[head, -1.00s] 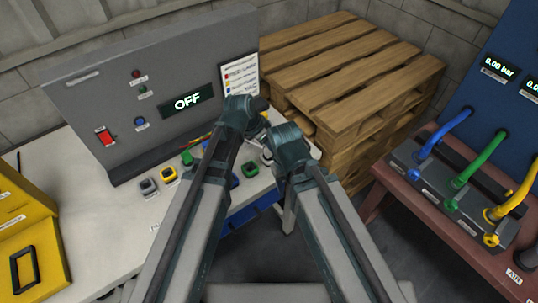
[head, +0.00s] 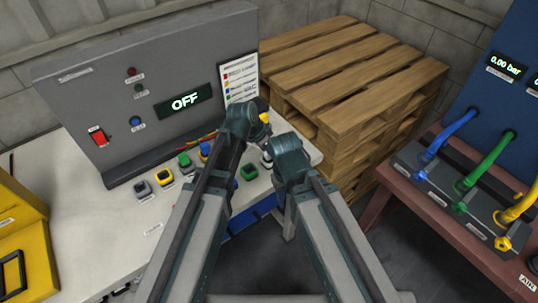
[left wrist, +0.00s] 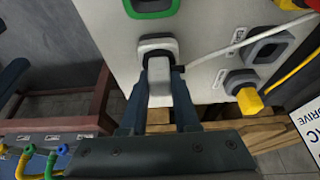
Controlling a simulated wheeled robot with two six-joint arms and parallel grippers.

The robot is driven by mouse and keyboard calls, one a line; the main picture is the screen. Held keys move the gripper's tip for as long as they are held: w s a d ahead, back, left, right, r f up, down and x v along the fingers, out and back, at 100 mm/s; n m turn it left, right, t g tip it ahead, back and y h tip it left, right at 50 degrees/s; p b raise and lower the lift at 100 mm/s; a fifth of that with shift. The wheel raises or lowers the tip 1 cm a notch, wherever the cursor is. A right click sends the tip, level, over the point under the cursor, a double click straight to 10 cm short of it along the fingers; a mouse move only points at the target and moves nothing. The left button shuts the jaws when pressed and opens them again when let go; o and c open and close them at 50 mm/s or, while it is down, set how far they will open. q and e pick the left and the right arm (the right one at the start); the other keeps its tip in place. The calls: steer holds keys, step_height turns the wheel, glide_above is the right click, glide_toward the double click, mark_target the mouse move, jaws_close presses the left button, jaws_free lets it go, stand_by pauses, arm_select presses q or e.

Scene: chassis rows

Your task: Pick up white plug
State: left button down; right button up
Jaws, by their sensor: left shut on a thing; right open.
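The white plug (left wrist: 160,82) is between the fingers of my left gripper (left wrist: 158,78) in the left wrist view. The gripper is shut on it. The plug is at a light grey-framed socket (left wrist: 155,43) on the white bench; I cannot tell whether it is seated or just clear. A white cable (left wrist: 232,44) runs beside it to the right. In the head view the left gripper's fingers are largely hidden. My right gripper (head: 276,148) is open near the bench's right side, its fingers mostly hidden by its wrist.
A green socket (left wrist: 150,8), an empty grey socket (left wrist: 268,48) and a yellow plug (left wrist: 250,101) are close around. The grey panel (head: 160,60) reading OFF stands behind the bench (head: 85,215). Pallets (head: 350,75) stand right of it, and a red table (head: 455,225) stands farther right.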

arm_select(q)
steer(key=shift+r, duration=0.1)
stand_by(0.3)
step_height(320, 180, up, 10)
steer(key=p, duration=1)
